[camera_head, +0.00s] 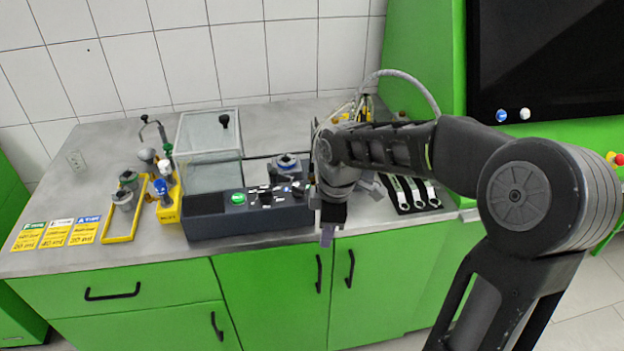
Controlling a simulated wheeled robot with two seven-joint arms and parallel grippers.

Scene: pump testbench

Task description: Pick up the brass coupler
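I cannot pick out the brass coupler for sure. A small brass-coloured piece (402,114) shows at the back right of the bench, partly hidden behind my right arm. My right gripper (326,236) points down at the bench's front edge, just right of the dark control box. Its fingers are seen edge-on, so I cannot tell whether they are open or shut, and I see nothing between them. My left gripper is not in view.
The grey bench (110,150) carries a control box (215,222) with a green button, a clear case (210,140), a yellow holder (168,207), a yellow frame (120,238) and label cards (55,234). Several wrenches (415,190) lie right of my gripper. A black screen (545,60) stands behind.

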